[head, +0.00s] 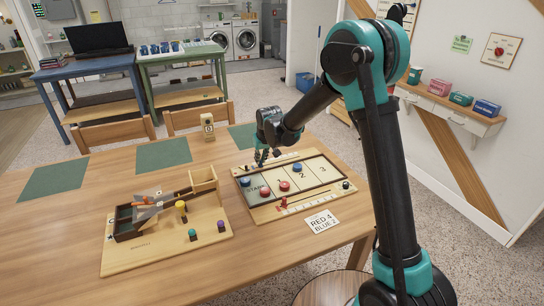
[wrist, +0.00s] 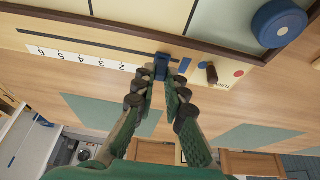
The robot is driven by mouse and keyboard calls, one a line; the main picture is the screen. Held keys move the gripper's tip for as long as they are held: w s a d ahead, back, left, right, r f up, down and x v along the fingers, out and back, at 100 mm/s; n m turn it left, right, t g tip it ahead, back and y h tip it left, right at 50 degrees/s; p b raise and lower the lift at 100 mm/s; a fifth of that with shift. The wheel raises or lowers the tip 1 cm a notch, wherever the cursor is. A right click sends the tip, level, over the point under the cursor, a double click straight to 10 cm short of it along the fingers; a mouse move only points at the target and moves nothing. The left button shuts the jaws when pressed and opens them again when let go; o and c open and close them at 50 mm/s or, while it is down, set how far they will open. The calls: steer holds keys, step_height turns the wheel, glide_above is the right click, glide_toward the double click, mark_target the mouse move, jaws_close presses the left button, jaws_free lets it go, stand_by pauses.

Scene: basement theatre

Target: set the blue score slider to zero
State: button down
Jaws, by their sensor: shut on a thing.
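The blue score slider (wrist: 162,66) sits on the number strip (wrist: 85,58) along the edge of the game board (head: 262,213). In the wrist view it stands at the low-number end, right of the printed numbers I can read; the mark under it is hidden. My gripper (wrist: 163,78) is shut on the slider, its fingertips on either side. In the head view my gripper (head: 262,158) is at the board's far left edge and the slider is hard to make out.
Red pucks (head: 284,186) and blue pucks (head: 297,167) lie on the board. A red slider (head: 284,203) is on the near strip. A card (head: 320,220) reads RED 4, BLUE 2. A wooden toy launcher (head: 150,250) stands left. A small block (head: 208,127) stands behind.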

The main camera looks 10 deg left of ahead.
steer(key=shift+s+a, duration=0.3)
steer(key=shift+a, duration=0.15)
steer(key=c, duration=1.6)
jaws_free()
steer(key=shift+a, duration=0.1)
steer(key=shift+o, duration=0.2)
steer(key=shift+r, duration=0.1)
steer(key=shift+s+r, duration=0.15)
steer(key=shift+r, duration=0.1)
steer(key=v, duration=1.1)
steer(key=shift+r, duration=0.15)
